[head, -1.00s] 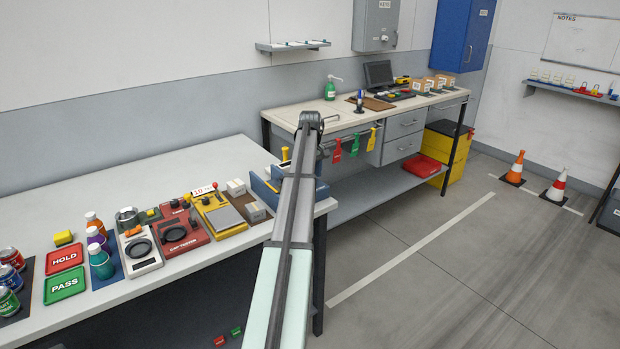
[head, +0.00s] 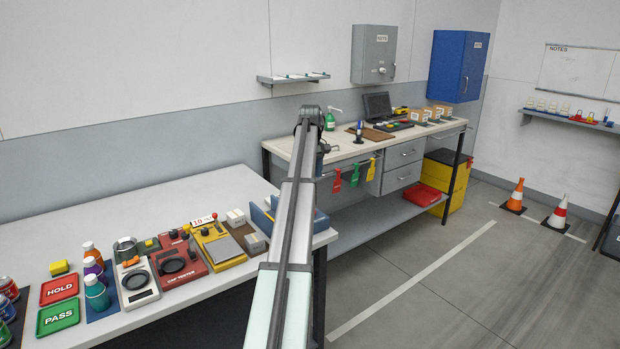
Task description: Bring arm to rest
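My arm (head: 292,215) reaches up from the bottom centre of the head view and points away from me, in front of the gap between the two benches. Its far end shows near the back bench (head: 285,148). A small dark part at that end juts to the right, but I cannot make out gripper fingers. Whether anything is held does not show.
The near bench (head: 200,195) on the left carries a red HOLD tray (head: 59,288), a green PASS tray (head: 58,317), bottles, a red cap tester (head: 180,263) and a yellow device (head: 217,245). Open floor (head: 450,285) lies right. Two cones (head: 516,196) stand beyond.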

